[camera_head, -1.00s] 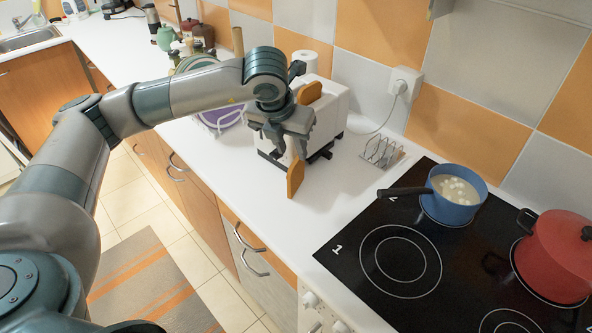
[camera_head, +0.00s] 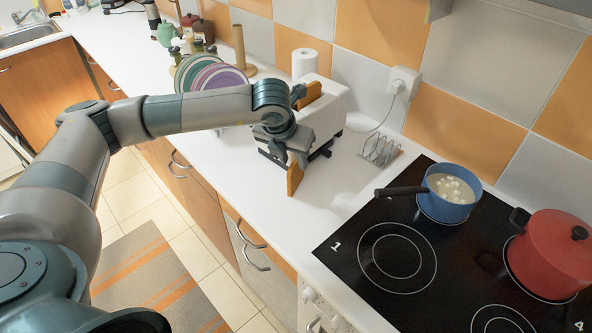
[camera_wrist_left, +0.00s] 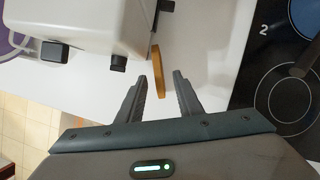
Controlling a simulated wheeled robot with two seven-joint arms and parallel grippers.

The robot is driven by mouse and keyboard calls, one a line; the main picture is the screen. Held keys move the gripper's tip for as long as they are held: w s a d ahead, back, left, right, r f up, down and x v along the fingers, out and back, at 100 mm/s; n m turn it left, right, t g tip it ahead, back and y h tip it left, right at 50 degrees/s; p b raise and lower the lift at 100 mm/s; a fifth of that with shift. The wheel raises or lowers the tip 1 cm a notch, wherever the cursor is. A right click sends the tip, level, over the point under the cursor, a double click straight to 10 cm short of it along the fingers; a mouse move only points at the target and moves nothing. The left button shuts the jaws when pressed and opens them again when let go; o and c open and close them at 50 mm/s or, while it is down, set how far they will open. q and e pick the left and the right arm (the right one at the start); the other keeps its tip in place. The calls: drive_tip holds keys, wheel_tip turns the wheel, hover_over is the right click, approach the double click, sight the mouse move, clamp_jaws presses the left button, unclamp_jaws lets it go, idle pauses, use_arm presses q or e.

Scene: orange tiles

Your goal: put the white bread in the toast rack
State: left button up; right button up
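A thin bread slice with a golden-brown edge (camera_head: 295,178) stands upright on the counter at the near end of the white toaster (camera_head: 325,110); its white face cannot be made out. It also shows edge-on in the left wrist view (camera_wrist_left: 158,72). A second brown slice (camera_head: 311,93) shows at the toaster's far side. My left gripper (camera_head: 286,156) is just above the near slice. In the wrist view its fingers are open, one on each side of the slice, with gaps. The wire toast rack (camera_head: 380,150) stands empty right of the toaster. My right gripper is out of view.
A black hob (camera_head: 400,250) with a blue pan (camera_head: 450,195) and a red pot (camera_head: 550,255) lies at the right. Plates in a rack (camera_head: 210,75) stand behind my left arm.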

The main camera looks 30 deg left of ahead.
sight(294, 163)
use_arm(q)
drive_tip(key=shift+p+x, duration=0.55)
drive_tip(key=shift+x, duration=1)
drive_tip(key=shift+a, duration=0.1)
drive_tip(key=shift+s, duration=0.1)
clamp_jaws()
